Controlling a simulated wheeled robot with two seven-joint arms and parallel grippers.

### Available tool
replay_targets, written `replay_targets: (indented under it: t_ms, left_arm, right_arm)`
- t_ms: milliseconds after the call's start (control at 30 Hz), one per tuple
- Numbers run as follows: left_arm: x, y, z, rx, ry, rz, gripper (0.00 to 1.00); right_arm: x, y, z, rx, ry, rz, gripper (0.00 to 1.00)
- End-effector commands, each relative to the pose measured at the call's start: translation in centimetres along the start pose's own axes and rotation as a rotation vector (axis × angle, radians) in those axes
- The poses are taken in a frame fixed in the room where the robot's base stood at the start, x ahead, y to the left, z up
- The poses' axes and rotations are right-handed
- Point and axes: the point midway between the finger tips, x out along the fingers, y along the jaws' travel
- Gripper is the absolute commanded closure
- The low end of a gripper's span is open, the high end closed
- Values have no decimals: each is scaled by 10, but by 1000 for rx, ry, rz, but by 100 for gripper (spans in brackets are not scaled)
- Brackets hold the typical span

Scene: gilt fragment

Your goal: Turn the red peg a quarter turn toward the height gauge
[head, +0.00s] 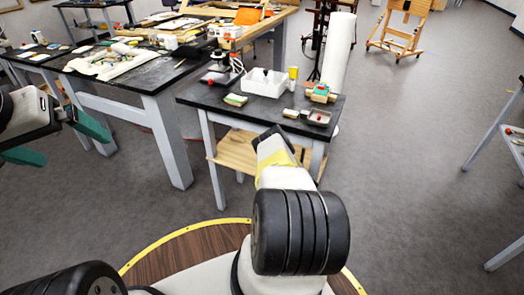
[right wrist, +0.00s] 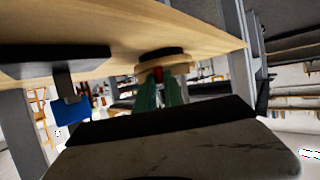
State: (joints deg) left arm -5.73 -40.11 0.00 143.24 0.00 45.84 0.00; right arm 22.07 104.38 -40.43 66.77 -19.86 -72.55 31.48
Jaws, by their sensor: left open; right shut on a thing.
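In the right wrist view a small red peg (right wrist: 158,74) shows at a round wooden piece (right wrist: 178,69) with a dark disk by the wooden board. My right gripper (right wrist: 159,84) is shut on the peg, its green fingers on either side; they hide most of it. To the left, a blue block (right wrist: 72,109) on a grey post joined to a black plate (right wrist: 55,60) looks like the height gauge. In the head view the peg and right fingertips are hidden by my arm and the black-topped table. My left gripper (head: 60,135) is open and empty at the left edge.
The black-topped table (head: 190,92) has a wooden lower shelf (head: 232,152) and grey legs.

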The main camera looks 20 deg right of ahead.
Motion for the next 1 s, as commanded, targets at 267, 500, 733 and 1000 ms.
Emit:
replay_targets:
  t_ms: [267,500,733,1000]
  left_arm:
    - [0,0,0,0,0,0,0]
    - [0,0,0,0,0,0,0]
    - [0,0,0,0,0,0,0]
    - [0,0,0,0,0,0,0]
  right_arm:
    - [1,3,-2,-18,4,-39,100]
    - [2,3,-3,-21,4,-47,100]
    - [2,3,-3,-20,5,-47,100]
    - [1,3,-2,-20,3,-46,78]
